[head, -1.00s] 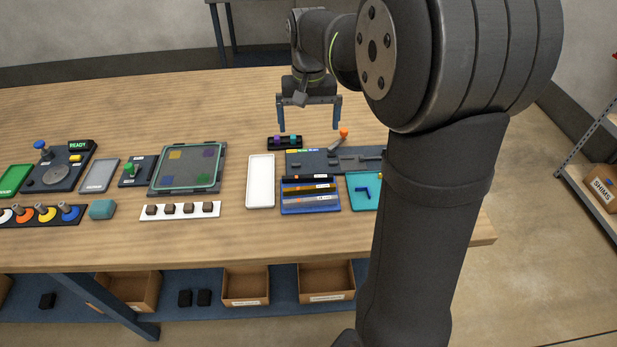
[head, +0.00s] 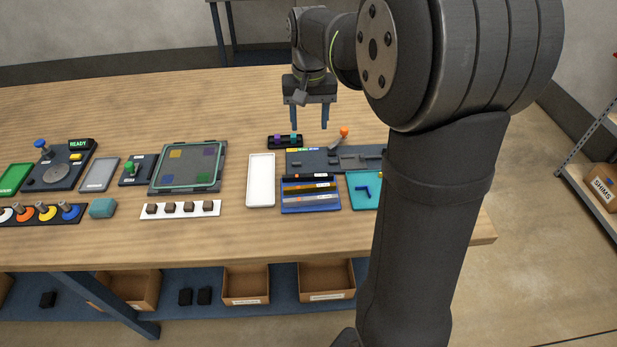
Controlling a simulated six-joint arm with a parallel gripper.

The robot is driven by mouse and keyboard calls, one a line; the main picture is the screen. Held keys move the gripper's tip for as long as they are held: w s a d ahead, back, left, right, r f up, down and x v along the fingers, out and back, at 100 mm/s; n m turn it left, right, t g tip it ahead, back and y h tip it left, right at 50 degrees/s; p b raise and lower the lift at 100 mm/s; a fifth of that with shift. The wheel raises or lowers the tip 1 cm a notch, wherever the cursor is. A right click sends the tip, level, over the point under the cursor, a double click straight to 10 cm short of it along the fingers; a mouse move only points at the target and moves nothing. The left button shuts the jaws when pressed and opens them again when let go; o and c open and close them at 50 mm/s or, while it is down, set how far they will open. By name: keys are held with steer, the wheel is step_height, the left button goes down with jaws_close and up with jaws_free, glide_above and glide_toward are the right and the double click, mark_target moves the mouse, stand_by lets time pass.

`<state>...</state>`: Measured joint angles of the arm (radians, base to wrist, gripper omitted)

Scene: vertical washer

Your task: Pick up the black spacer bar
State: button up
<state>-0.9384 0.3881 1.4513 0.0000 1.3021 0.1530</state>
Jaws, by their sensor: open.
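A blue rack (head: 310,209) holds long bars lying side by side, in front of a dark grey fixture. The black spacer bar (head: 308,178) appears to be the one at the rack's far edge, with an orange-yellow bar (head: 309,188) and a silver bar (head: 311,198) nearer. My gripper (head: 309,127) points down above the back of the fixture area, beyond the rack in the picture. Its two fingers are apart with nothing between them, and it is clear of the bars.
The dark grey fixture plate (head: 335,161) with an orange-knobbed lever (head: 343,133) lies behind the rack. A small black block with purple and teal pegs (head: 285,141) is behind left. A white tray (head: 261,180) is left, a teal tray (head: 362,203) right, partly hidden by my arm.

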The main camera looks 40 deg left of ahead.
steer(key=shift+c, duration=1.2)
steer(key=m, duration=1.8)
glide_above(308, 175)
steer(key=f, duration=1.2)
steer(key=shift+w, duration=0.2)
steer(key=shift+s+f, duration=0.15)
steer(key=shift+f, duration=1.3)
steer(key=shift+s+f, duration=0.1)
steer(key=shift+f, duration=1.3)
jaws_close()
